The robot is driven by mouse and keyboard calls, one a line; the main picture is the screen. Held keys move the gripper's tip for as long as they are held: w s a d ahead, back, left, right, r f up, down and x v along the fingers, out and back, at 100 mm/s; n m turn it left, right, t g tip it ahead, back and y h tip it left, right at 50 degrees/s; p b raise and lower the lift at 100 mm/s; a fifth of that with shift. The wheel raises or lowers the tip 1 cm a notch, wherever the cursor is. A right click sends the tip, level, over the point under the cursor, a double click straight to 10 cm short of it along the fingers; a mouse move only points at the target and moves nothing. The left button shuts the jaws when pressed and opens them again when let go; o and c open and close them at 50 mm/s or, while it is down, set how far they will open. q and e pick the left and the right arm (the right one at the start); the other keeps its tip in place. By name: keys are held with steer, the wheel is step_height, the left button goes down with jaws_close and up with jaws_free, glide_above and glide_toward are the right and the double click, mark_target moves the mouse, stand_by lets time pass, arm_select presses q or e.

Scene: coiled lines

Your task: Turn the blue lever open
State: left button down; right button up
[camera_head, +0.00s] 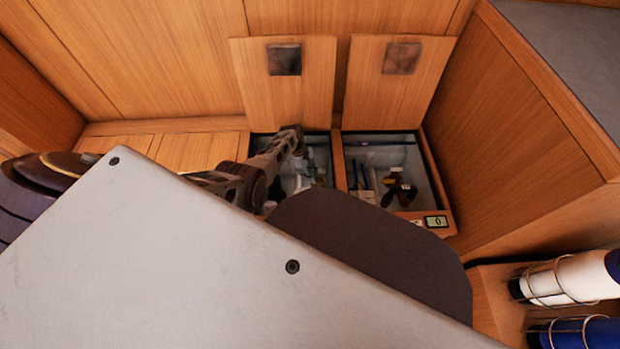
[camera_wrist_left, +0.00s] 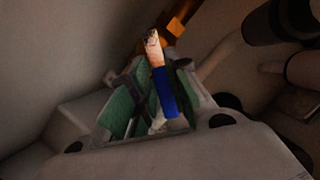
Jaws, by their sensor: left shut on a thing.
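The blue lever (camera_wrist_left: 165,92) shows in the left wrist view as a blue grip with a pale, worn metal end. It stands between the green-padded fingers of my left gripper (camera_wrist_left: 153,98), which is shut on it. In the head view my left gripper (camera_head: 294,148) reaches into the left open compartment (camera_head: 322,150) from the left. There I cannot make out the lever, as the gripper and the compartment's clutter hide it. My right gripper is in neither view.
Two wooden hatch lids (camera_head: 285,90) (camera_head: 392,85) stand raised behind the compartments. The right compartment (camera_head: 432,170) holds dark, blue and yellow fittings, with a small display (camera_head: 436,221) at its front. Wooden walls enclose the space.

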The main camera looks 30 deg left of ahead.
arm_select(q)
steer(key=shift+w+m+g+b, duration=0.35)
steer(key=shift+m+b, duration=0.2)
steer(key=shift+m, duration=0.35)
steer(key=c, duration=1.4)
jaws_free()
steer(key=shift+o, duration=0.2)
steer(key=shift+r, duration=0.2)
step_height(320, 180, up, 10)
steer(key=shift+f, duration=0.25)
steer(key=shift+c, duration=0.3)
